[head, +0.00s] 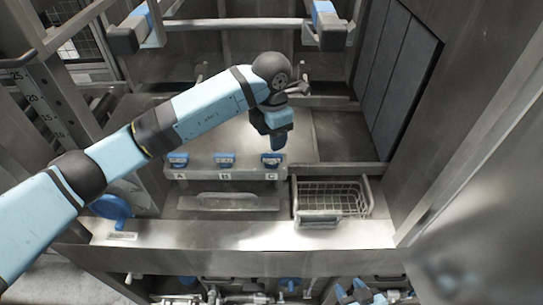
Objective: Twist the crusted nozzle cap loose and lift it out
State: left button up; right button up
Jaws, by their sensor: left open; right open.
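Three blue nozzle caps sit in a row on a metal ledge (225,173): one above the letter A (178,159), one above B (224,160) and one above C (271,160). I cannot tell from this view which cap is crusted. My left gripper (279,142) points down just above and behind the C cap, overlapping its top edge in the view. It is open, and I cannot tell whether it touches the cap.
A wire basket (333,197) stands right of the ledge. A blue round handle (111,207) is at the left. A metal front sill (230,234) runs below, with pipes (240,297) under it. A crossbar with blue-and-black spray heads (327,27) spans the top.

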aim_at(271, 156)
pick_arm(q)
notch_tip(271, 156, down, 2)
jog(key=m+b, duration=0.1)
jog(key=m, duration=0.5)
jog(key=shift+f, duration=0.1)
notch_tip(271, 156, down, 6)
jog(key=b, duration=0.5)
jog(key=shift+b, duration=0.35)
jog(key=shift+s, duration=0.1)
jog(key=shift+c, duration=0.3)
jog(key=c, duration=0.5)
jog(key=shift+f, duration=0.1)
jog(key=shift+c, duration=0.5)
